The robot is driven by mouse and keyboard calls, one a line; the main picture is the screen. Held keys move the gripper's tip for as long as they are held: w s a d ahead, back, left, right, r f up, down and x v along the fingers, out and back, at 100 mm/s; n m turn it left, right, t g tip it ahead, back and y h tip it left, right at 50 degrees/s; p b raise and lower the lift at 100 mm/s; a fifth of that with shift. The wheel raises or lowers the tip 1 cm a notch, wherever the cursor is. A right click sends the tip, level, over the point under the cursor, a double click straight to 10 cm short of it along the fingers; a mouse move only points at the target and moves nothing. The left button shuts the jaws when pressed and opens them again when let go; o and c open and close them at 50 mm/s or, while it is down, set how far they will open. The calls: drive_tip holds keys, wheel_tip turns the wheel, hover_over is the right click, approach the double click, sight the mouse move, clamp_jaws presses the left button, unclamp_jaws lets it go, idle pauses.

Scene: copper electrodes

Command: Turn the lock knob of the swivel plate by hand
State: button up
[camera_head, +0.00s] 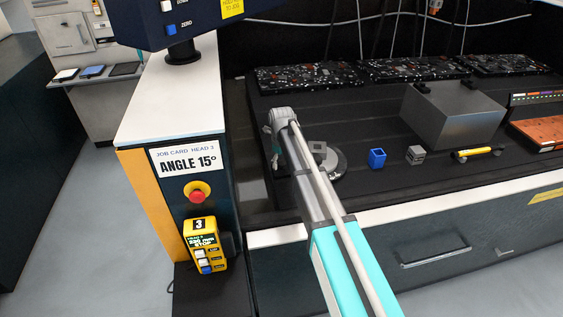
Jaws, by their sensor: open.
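The swivel plate (338,164) is a round, pale metal disc on the dark machine table. A small grey square block (318,147) sits on it. My arm reaches in from the bottom and crosses the left part of the plate, hiding it. My gripper (275,161) is at the far end of the arm, just left of the plate. It is open, mostly hidden by my wrist, and its fingertips are hard to make out. The lock knob cannot be made out. A job card (187,158) on the pillar reads "ANGLE 15°".
A blue cup-like block (377,158), a grey block (415,155) and a yellow-black tool (474,154) lie right of the plate. A large grey block (452,115) stands behind them. A red stop button (197,192) and yellow pendant (204,246) are on the left pillar.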

drive_tip(key=shift+r, duration=0.1)
wheel_tip(320, 180, up, 6)
drive_tip(key=p, duration=0.6)
idle(0.6)
drive_tip(key=s+d+n, duration=2.3)
drive_tip(key=s+n, duration=0.3)
idle(1.1)
